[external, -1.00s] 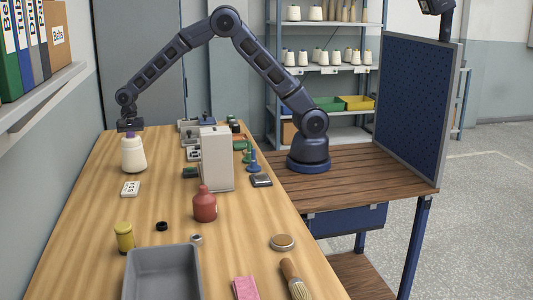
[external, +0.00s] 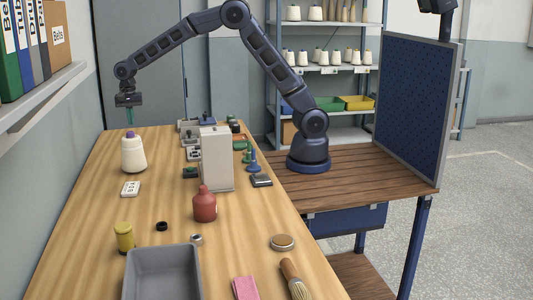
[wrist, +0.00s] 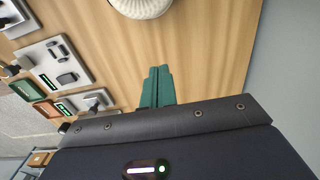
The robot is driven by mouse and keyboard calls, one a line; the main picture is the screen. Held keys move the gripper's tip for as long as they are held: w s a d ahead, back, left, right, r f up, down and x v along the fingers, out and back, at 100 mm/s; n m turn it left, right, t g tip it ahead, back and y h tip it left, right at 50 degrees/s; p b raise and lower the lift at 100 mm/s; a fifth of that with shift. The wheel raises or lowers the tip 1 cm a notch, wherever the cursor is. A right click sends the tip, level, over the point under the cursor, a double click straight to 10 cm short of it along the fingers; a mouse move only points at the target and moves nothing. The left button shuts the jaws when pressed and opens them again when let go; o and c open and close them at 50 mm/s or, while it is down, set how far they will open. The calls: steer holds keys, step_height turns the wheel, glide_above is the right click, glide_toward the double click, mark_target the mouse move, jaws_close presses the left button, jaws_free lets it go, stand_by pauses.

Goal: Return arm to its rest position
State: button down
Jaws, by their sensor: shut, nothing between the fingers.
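My gripper (external: 130,115) hangs in the air above the far left part of the wooden workbench, pointing down. Its green fingers (wrist: 157,88) are closed together with nothing between them in the wrist view. A white bottle-like cone with a purple top (external: 133,155) stands upright on the bench below my gripper, apart from it. Part of a white ribbed thing (wrist: 140,6) shows at the top edge of the wrist view, clear of the fingers.
A tall grey box (external: 216,160) and a red bottle (external: 204,206) stand mid-bench. A grey bin (external: 163,251), a yellow spool (external: 124,237) and a brush (external: 294,280) lie nearer. Small devices (wrist: 55,62) sit behind the box. A wall shelf with binders (external: 40,95) is at the left.

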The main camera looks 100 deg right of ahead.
steer(key=s+a+r+n+t, duration=0.1)
steer(key=s+a+r+n, duration=0.3)
steer(key=s+r, duration=0.6)
steer(key=s+a+r+n+t, duration=0.1)
steer(key=s+a+r+n, duration=0.25)
steer(key=s+r, duration=0.65)
steer(key=s+a+f+n+t, duration=0.1)
steer(key=s+n, duration=0.2)
steer(key=s, duration=0.7)
steer(key=s+a+f+n, duration=0.2)
steer(key=s+n, duration=0.2)
steer(key=s, duration=0.7)
steer(key=s+a+f+n+t, duration=0.1)
steer(key=s+a+f+n, duration=0.1)
steer(key=s, duration=0.8)
steer(key=shift+s+f+n+t, duration=0.15)
steer(key=shift+f+n+t, duration=0.15)
steer(key=shift+n, duration=0.35)
